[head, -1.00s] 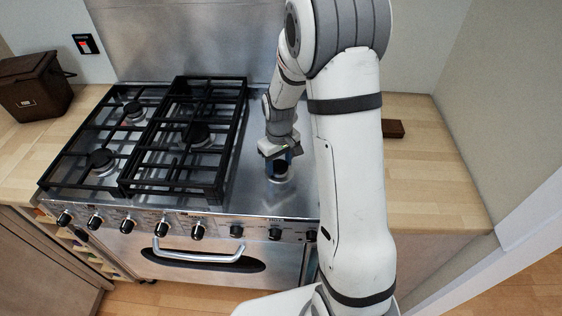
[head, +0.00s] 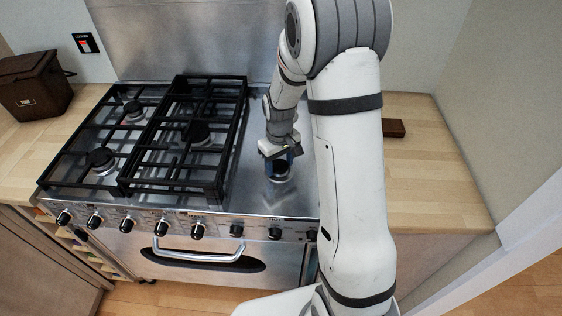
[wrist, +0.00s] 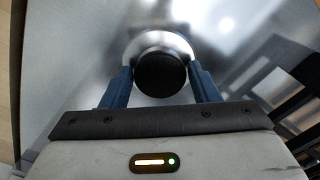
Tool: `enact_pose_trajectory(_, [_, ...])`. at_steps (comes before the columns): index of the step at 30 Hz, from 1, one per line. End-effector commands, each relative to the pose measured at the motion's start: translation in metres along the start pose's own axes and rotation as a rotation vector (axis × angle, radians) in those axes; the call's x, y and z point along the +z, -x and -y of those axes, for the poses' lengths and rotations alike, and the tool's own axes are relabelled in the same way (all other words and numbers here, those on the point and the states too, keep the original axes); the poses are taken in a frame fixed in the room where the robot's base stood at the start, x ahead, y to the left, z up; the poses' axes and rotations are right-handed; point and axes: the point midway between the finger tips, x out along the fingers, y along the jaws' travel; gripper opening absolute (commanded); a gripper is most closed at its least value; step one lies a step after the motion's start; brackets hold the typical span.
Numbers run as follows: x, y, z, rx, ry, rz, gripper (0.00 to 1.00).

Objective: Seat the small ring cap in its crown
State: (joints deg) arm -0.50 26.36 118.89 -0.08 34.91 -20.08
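The small ring cap (wrist: 160,75) is a black disc between the two blue fingers of my gripper (wrist: 161,72) in the wrist view. The fingertips lie against its left and right sides, and the gripper looks shut on it. The cap also shows in the head view (head: 281,168), under my gripper (head: 283,158). A pale round crown (wrist: 160,38) shows behind the cap, mostly covered by it, on the steel hob at the right of the grates. I cannot tell whether the cap touches the crown or hangs just above it.
Black pan grates (head: 228,150) stand over the burners to the left of my gripper. Control knobs (head: 198,230) line the cooker's front edge. A brown bin (head: 34,85) stands at the far left. A small brown block (head: 393,128) lies on the right worktop.

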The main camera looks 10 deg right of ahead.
Motion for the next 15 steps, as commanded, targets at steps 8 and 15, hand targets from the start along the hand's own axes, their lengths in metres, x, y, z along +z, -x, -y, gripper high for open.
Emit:
enact_pose_trajectory(8, [-0.0006, 0.0009, -0.0005, 0.001, -0.001, -0.002, 0.74])
enact_pose_trajectory(15, [-0.0011, 0.0046, -0.0008, 0.002, -0.001, -0.004, 0.74])
